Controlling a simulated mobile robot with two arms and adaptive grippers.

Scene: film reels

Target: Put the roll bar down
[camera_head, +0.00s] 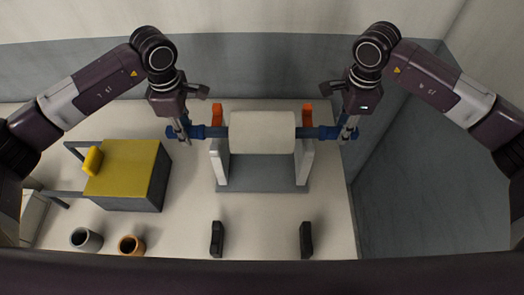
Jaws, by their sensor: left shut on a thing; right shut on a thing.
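The roll bar is a horizontal bar with blue ends (213,131) and a wide cream roll (262,132) around its middle. It lies across the top of a stand with two light uprights and a grey base (262,176). I cannot tell whether the bar touches the uprights. My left gripper (184,134) is shut on the blue left end. My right gripper (345,134) is shut on the blue right end. Orange pieces (217,114) (307,114) stand behind the bar near each upright.
Two black supports (217,239) (306,239) stand apart near the table's front. A yellow-topped grey block (128,168) is at the left. A grey cup (86,239) and an orange-brown cup (131,245) stand at front left. The table (262,215) is clear between stand and supports.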

